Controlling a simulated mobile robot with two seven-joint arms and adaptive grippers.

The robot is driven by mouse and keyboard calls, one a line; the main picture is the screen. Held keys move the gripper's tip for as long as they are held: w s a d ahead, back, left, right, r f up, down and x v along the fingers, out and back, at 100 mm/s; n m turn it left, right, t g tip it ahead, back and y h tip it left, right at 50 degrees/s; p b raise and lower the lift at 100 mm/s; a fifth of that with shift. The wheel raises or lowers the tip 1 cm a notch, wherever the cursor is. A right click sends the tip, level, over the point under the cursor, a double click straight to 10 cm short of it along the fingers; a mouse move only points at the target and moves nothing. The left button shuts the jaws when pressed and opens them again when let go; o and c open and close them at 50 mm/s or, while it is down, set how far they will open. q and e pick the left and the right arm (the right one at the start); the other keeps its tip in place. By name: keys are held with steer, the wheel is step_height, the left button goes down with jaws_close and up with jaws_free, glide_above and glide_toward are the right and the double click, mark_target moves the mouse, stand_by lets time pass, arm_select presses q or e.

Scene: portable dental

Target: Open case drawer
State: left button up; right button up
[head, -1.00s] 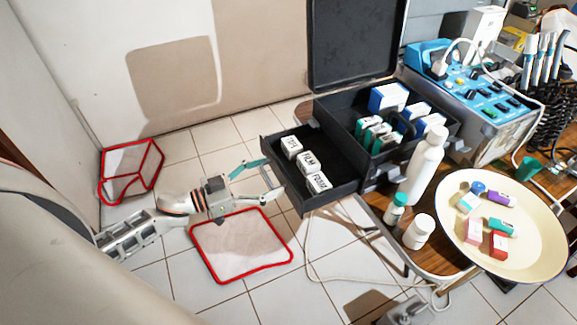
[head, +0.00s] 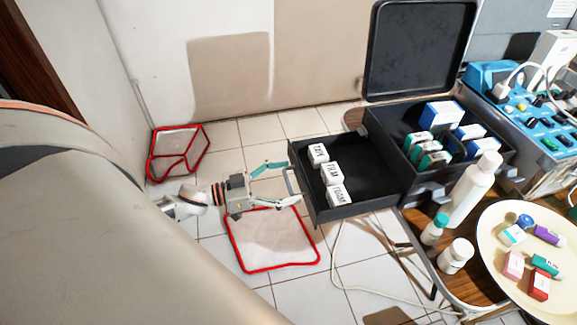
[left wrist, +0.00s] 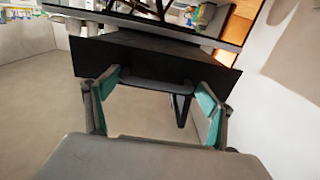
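The black case (head: 450,172) stands on the wooden table with its lid up. Its drawer (head: 372,180) sticks out to the left, holding three white labelled boxes (head: 332,172). The drawer's bar handle (head: 289,183) is on its left-facing front; the handle also shows in the left wrist view (left wrist: 157,87). My left gripper (head: 293,181) is at the drawer front, its teal-padded fingers spread on either side of the handle. In the left wrist view the left gripper (left wrist: 160,84) has clearly parted fingers; contact with the handle cannot be told. My right gripper is out of view.
A white bottle (head: 470,190), two smaller bottles and a cream tray (head: 500,275) stand right of the drawer. A red-edged mat (head: 272,242) lies below the left gripper, and a red-framed bin (head: 178,152) is farther left. A cable hangs under the drawer.

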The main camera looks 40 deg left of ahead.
arm_select(q)
steer(key=v, duration=1.2)
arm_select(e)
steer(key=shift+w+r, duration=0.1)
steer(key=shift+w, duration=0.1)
arm_select(q)
steer(key=s+d+f+n+g+y+p, duration=0.1)
steer(key=s+d+f+y, duration=0.2)
steer(key=d+f, duration=0.4)
steer(key=s+d+f+n+g+y+p, duration=0.2)
steer(key=d+f+y, duration=0.3)
steer(key=d, duration=0.9)
step_height(320, 180, down, 2)
steer(key=shift+s+d+f+g, duration=0.1)
steer(key=shift+s+d+g, duration=0.15)
steer(key=shift+s, duration=0.2)
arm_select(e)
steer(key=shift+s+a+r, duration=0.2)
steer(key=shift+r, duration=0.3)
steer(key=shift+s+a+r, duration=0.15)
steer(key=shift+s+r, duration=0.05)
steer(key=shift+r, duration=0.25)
